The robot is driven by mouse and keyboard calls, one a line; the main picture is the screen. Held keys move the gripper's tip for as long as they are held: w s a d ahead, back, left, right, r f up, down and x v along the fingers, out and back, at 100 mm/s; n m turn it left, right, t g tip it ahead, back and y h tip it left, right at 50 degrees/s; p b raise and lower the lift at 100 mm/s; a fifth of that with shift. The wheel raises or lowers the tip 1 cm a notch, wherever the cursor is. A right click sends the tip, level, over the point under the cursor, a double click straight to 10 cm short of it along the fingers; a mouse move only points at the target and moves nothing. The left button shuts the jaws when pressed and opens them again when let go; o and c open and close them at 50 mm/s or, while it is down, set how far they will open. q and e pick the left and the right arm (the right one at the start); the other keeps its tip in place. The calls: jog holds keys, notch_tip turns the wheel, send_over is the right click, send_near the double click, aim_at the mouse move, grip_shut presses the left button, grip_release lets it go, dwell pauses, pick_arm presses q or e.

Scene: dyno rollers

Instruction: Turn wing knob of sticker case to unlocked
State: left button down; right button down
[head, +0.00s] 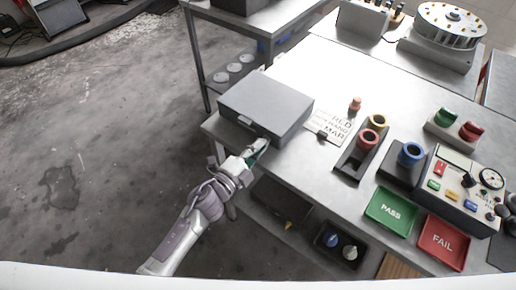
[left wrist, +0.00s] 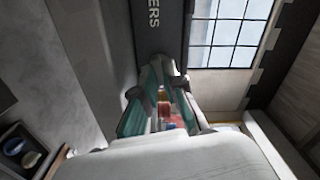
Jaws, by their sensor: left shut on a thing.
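The sticker case is a closed grey box (head: 266,104) at the left corner of the metal table in the head view. Its dark front face (left wrist: 157,28) with the letters "ERS" fills the upper middle of the left wrist view. My left gripper (head: 258,148) is at the front of the case, below its lid edge. In the left wrist view my left gripper (left wrist: 160,85) has its teal-padded fingers close together against the front face. The wing knob is hidden between or behind the fingers, so its angle cannot be told. My right gripper is not in view.
Right of the case are a lettered card (head: 328,127), a holder with coloured rollers (head: 368,140), a green PASS tray (head: 391,210), a red FAIL tray (head: 444,242) and a control panel (head: 462,190). A lower shelf holds a dark bin (head: 335,262). Open floor lies left.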

pick_arm(q)
jog(key=shift+m+b, duration=0.35)
jog(key=shift+m, duration=1.15)
jog(key=c, duration=1.5)
grip_release()
jog(key=shift+c, duration=0.2)
jog(key=v, duration=1.2)
